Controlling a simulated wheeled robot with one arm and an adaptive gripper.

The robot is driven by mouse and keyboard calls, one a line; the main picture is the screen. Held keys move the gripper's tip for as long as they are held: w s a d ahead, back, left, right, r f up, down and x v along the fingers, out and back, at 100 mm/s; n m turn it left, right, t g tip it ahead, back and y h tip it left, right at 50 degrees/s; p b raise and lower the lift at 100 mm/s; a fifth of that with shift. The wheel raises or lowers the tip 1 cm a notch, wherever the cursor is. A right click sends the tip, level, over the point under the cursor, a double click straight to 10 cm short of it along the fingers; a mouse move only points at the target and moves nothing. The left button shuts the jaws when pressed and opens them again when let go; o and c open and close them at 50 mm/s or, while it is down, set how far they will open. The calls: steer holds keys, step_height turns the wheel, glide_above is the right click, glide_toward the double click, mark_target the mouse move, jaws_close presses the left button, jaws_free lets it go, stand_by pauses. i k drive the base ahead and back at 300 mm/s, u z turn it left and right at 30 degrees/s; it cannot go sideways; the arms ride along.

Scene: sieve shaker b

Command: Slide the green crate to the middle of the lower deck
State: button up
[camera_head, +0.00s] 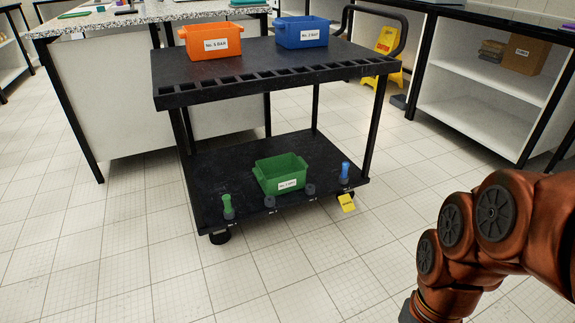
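The green crate (280,172) stands upright on the lower deck (222,160) of a black cart, with a white label on its front. It sits close to the deck's front edge, a little right of the deck's centre from left to right. More bare deck shows behind it than in front. My copper-coloured arm shows at the lower right, off the cart and apart from the crate. Only a small dark part at the arm's lower end shows at the picture's bottom edge; my gripper's fingers are not visible.
A green-topped peg (227,206), a blue-topped peg (345,174) and grey knobs line the lower deck's front edge. A yellow tag (347,203) hangs there. Orange (212,42) and blue (301,33) crates stand on the upper deck (250,68). Cart posts frame the lower deck. Floor before the cart is clear.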

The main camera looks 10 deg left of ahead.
mark_target(283, 174)
steer(key=z, duration=0.7)
steer(key=i, duration=1.4)
steer(key=u, duration=3)
steer(key=i, duration=0.5)
steer(key=z, duration=0.1)
